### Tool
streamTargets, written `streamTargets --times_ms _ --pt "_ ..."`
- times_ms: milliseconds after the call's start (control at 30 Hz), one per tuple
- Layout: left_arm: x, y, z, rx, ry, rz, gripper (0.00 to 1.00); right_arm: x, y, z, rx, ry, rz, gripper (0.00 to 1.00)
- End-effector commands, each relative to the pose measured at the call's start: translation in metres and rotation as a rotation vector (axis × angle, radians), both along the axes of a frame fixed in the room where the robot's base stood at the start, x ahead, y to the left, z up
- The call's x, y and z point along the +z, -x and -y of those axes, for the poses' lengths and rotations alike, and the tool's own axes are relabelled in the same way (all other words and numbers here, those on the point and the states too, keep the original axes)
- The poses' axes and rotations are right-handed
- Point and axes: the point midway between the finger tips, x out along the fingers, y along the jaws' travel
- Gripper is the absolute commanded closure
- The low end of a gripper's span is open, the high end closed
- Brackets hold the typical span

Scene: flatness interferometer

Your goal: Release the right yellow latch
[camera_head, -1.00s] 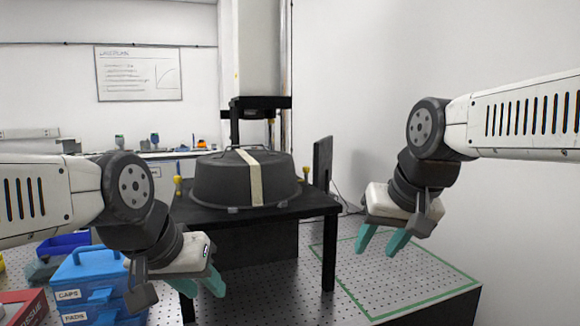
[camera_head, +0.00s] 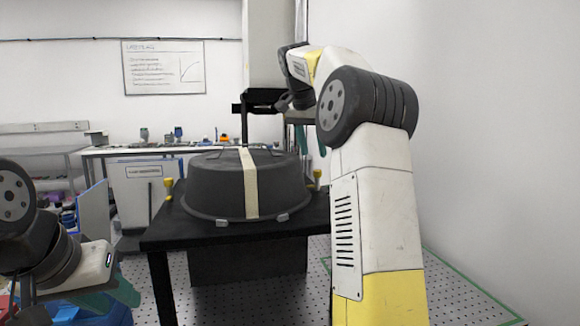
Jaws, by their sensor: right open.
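The right yellow latch (camera_head: 317,178) stands upright at the right side of the black domed cover (camera_head: 212,190), which has a cream strip over it. A second yellow latch (camera_head: 168,189) stands at the cover's left side. My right gripper (camera_head: 314,138) is open, above and behind the right latch, its teal fingers pointing down. My forearm partly hides it, and I see no contact with the latch. My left gripper (camera_head: 115,296) is low at the lower left, empty, fingers apart, away from both latches.
The cover sits on a black table (camera_head: 165,235) above a perforated floor plate (camera_head: 270,300). Blue boxes (camera_head: 105,316) are partly hidden under my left gripper. A back bench (camera_head: 130,151) carries small items.

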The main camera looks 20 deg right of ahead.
Motion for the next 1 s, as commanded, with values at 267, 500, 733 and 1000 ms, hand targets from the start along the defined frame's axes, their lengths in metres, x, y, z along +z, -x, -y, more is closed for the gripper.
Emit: streamTargets --times_ms 267,500,733,1000 --pt "0.0 0.0 0.0 0.0 0.0 0.0 0.64 -0.042 -0.01 0.012 0.001 -0.001 -0.003 0.56" --pt "0.0 0.0 0.0 0.0 0.0 0.0 0.64 -0.061 -0.016 0.018 0.003 -0.001 -0.001 0.56" --pt "0.0 0.0 0.0 0.0 0.0 0.0 0.64 -0.063 -0.017 0.018 0.004 0.0 0.001 0.56" --pt "0.0 0.0 0.0 0.0 0.0 0.0 0.64 -0.062 -0.016 0.018 0.004 0.0 0.001 1.0"
